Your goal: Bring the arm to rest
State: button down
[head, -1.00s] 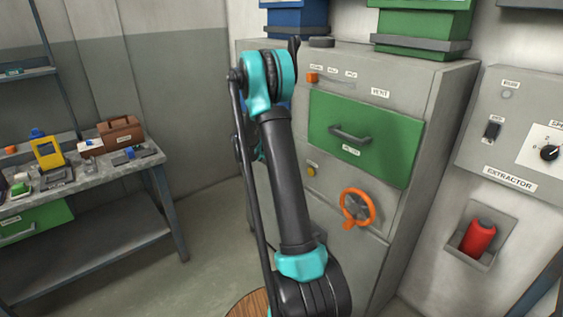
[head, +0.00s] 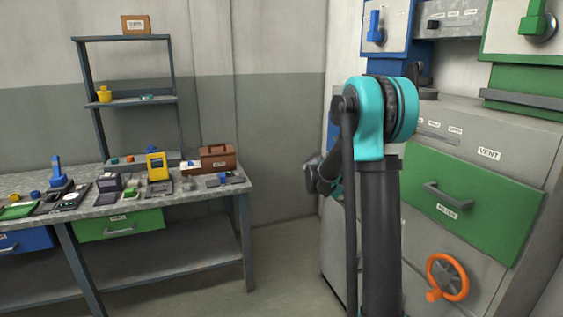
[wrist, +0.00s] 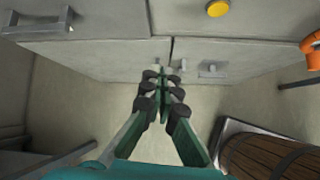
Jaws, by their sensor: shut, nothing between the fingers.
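My arm stands raised in the head view, in front of the grey cabinet (head: 465,130) with the green drawer (head: 470,195). In the wrist view my gripper (wrist: 162,75) is shut and empty, its two fingers meeting in the middle of the picture. Beyond the fingers are the grey cabinet front and the bare floor. The fingers hold nothing, and I cannot tell how far they are from the cabinet. In the head view the fingers are not clearly seen; a dark part of my arm shows left of the turquoise joint.
An orange handwheel (head: 447,277) sits on the cabinet below the green drawer. A workbench (head: 120,208) with tools and a brown case (head: 217,158) stands left. In the wrist view a wooden barrel (wrist: 265,157) is at lower right and a yellow button (wrist: 217,9) above. Floor between bench and cabinet looks clear.

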jog(key=s+a+f+m+y, duration=0.2)
jog(key=s+a+m, duration=0.2)
jog(key=s, duration=0.7)
jog(key=s+a+f+m+t+y, duration=0.1)
jog(key=s+a+f+m+y, duration=0.1)
jog(key=s+m, duration=0.6)
jog(key=s+a+f+m+y, duration=0.3)
jog(key=s+a+m, duration=0.3)
jog(key=s, duration=0.9)
jog(key=shift+m, duration=0.6)
